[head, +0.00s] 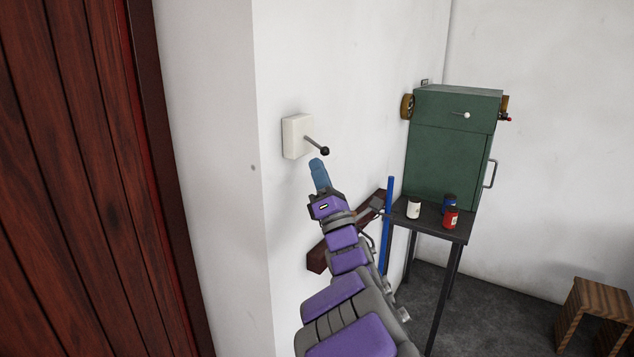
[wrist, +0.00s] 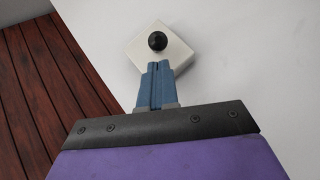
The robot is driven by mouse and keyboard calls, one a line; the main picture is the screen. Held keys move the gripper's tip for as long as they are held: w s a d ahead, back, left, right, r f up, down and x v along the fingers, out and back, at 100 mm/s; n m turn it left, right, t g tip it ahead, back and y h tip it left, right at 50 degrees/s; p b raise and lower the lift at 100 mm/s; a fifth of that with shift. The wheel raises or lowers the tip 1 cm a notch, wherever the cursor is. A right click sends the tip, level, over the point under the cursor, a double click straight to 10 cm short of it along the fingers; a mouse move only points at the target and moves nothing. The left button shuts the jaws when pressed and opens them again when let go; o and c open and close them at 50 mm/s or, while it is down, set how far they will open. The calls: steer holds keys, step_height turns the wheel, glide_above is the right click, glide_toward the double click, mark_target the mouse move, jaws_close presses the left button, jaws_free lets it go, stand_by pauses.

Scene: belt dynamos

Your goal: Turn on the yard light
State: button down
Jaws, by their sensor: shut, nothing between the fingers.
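A white switch box (head: 295,136) is fixed to the white wall, with a dark lever ending in a black ball knob (head: 324,151) that sticks out to the lower right. My gripper (head: 317,163) is shut and empty, its blue fingertips just below the knob. In the wrist view the white box (wrist: 178,52) looks diamond-shaped and the black knob (wrist: 157,41) shows straight beyond the tips of my shut gripper (wrist: 156,66). I cannot tell whether the tips touch the knob. No lamp is in view.
A dark red wooden door (head: 75,180) stands at the left. At the right a green cabinet (head: 448,150) stands on a dark table (head: 440,222) with several small cans. A blue pole (head: 387,225) stands beside it. A wooden stool (head: 597,300) is at the far right.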

steer(key=s+d+r+n+g+p, duration=0.1)
steer(key=d+r+n+g+p, duration=0.2)
steer(key=r, duration=0.3)
steer(key=shift+s+r+n+g+p, duration=0.2)
steer(key=shift+n+g+p, duration=0.2)
steer(key=shift+g+p, duration=0.4)
stand_by(0.6)
steer(key=shift+f, duration=0.1)
steer(key=r+b+v, duration=0.1)
steer(key=b+v, duration=0.1)
steer(key=v, duration=1)
steer(key=shift+s, duration=0.65)
steer(key=shift+d+f, duration=0.1)
